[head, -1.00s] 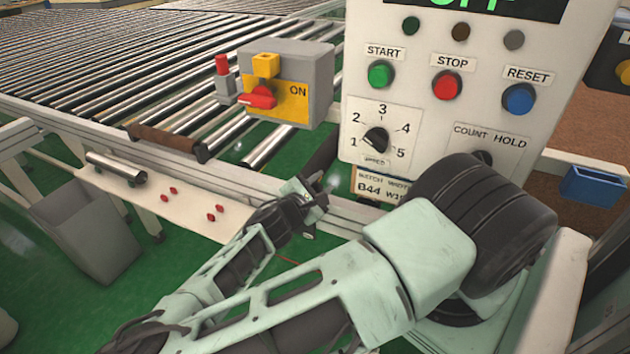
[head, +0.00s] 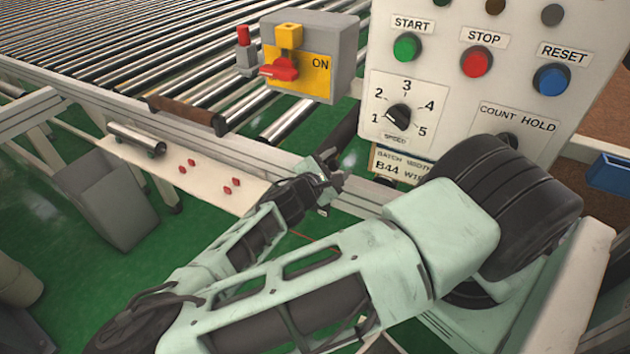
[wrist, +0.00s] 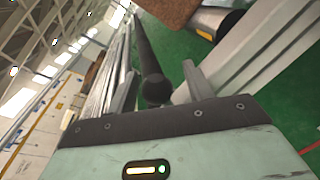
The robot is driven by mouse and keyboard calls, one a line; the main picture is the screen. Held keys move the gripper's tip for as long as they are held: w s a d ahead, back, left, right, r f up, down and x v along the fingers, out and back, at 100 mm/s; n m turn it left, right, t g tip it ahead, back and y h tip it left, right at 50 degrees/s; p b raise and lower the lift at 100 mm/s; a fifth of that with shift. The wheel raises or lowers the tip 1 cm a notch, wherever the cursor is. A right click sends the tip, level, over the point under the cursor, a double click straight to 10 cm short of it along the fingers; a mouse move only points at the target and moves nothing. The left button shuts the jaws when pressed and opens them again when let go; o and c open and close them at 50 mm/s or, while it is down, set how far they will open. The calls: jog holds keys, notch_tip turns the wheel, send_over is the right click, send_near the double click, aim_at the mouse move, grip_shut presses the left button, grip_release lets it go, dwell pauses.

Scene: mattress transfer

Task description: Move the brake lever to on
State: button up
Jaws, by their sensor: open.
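No part is labelled as a brake lever. A dark round bar (head: 344,134) slopes down from below the control panel towards my gripper (head: 332,178). In the wrist view the bar's rounded end (wrist: 156,88) shows between the two spread fingers of my gripper (wrist: 158,84). The fingers are open; I cannot tell whether they touch the bar. A grey box with a yellow face (head: 318,70) carries the word ON. A red handle (head: 281,69) on it points left, away from that word.
The control panel (head: 455,95) stands right of the bar, with buttons and a speed dial. The roller conveyor (head: 130,45) and its side rail lie behind and left. A white shelf (head: 200,178) with small red pieces and a grey bin (head: 110,200) are at left.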

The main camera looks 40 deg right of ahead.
jog(key=b+v, duration=0.1)
jog(key=v, duration=1.5)
jog(key=shift+b, duration=0.35)
jog(key=shift+a+f, duration=0.1)
jog(key=shift+a, duration=0.05)
